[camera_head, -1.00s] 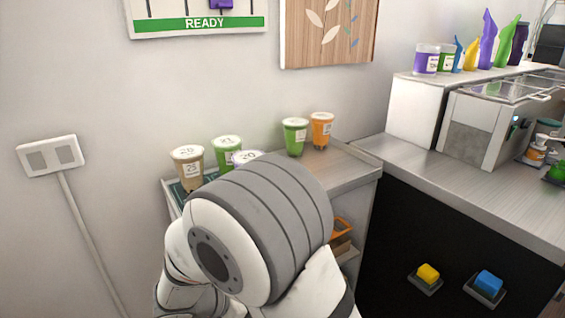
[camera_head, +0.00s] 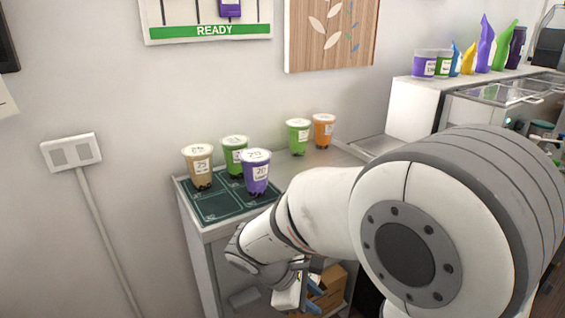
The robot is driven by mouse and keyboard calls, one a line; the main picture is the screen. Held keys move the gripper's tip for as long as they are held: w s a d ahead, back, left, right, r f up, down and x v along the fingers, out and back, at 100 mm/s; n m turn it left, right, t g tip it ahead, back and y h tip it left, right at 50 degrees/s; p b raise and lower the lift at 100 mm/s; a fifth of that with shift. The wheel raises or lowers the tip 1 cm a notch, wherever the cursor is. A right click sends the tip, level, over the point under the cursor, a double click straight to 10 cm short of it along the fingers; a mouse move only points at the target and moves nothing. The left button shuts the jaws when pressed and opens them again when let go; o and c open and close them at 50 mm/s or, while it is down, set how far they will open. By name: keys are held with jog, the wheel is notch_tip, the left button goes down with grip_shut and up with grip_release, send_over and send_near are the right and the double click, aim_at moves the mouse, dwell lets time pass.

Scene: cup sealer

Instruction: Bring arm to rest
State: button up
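My arm fills the lower right of the head view and folds down to the left. My gripper (camera_head: 311,288) is low in front of the counter (camera_head: 275,203), below its top. It is small and partly covered by my own links, so its opening is unclear, and I see no cup at it. A tan cup (camera_head: 198,168), a green cup (camera_head: 233,158) and a purple cup (camera_head: 256,173) stand upright with lids on a dark green mat (camera_head: 213,208). My gripper is apart from them.
A second green cup (camera_head: 298,137) and an orange cup (camera_head: 323,131) stand at the back of the counter. A shelf with a cardboard box (camera_head: 331,283) is below, close to my gripper. A white raised shelf (camera_head: 415,105) with bottles and pouches stands right.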

jog(key=s+d+r+m+t+y+p, duration=0.1)
jog(key=s+d+r+m+y+p, duration=0.2)
jog(key=s+d+r+m+y, duration=0.4)
jog(key=shift+s+d+r+m, duration=0.85)
jog(key=shift+r+m, duration=0.75)
jog(key=shift+m, duration=2.7)
jog(key=shift+w, duration=0.1)
